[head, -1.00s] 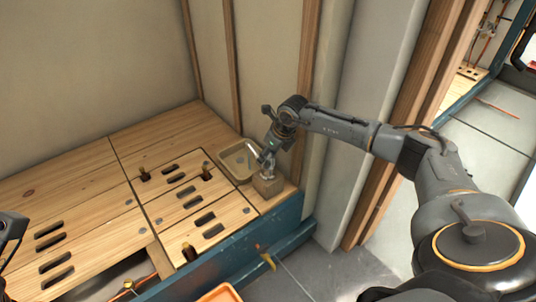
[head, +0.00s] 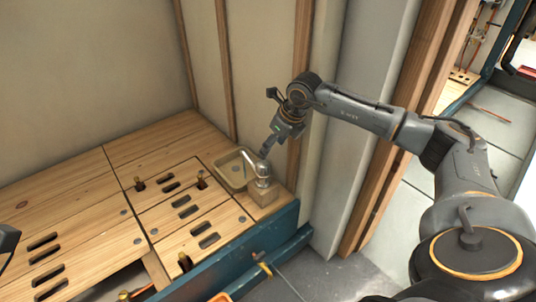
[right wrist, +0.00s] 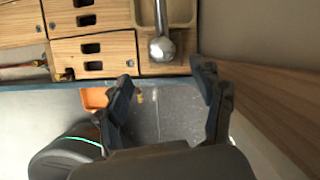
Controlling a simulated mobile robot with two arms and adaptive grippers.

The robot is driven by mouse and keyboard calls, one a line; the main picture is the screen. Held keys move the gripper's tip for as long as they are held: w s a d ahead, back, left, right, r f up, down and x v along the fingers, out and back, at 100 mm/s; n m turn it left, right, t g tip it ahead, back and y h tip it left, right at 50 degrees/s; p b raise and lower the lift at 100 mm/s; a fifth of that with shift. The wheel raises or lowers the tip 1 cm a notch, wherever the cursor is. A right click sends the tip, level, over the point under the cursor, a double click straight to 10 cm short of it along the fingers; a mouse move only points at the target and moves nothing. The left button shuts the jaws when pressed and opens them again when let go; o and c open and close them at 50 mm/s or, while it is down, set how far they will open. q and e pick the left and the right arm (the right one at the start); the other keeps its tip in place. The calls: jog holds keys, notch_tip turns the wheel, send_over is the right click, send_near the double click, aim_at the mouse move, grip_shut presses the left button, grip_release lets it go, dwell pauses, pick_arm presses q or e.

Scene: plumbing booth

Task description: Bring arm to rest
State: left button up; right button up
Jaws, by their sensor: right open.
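My right gripper (head: 268,146) is raised above the wooden block (head: 266,192) at the right end of the wooden deck. It is open and empty. In the right wrist view its two fingers (right wrist: 164,88) are spread apart with nothing between them. A shiny metal piece with a rounded end (head: 262,172) stands at the block, below and apart from the gripper. It also shows beyond the fingers in the right wrist view (right wrist: 162,46). A dark part of my left arm or gripper (head: 7,240) barely shows at the left edge; its jaws cannot be made out.
A shallow beige tray (head: 224,172) sits beside the block. The wooden deck (head: 70,180) has slots and several brass stubs. Wall studs (head: 302,75) and a pale column (head: 352,120) stand close to my right arm. An orange bin (right wrist: 95,98) lies below the blue edge.

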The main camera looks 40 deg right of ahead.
jog(key=shift+v, duration=0.9)
jog(key=shift+a, duration=0.1)
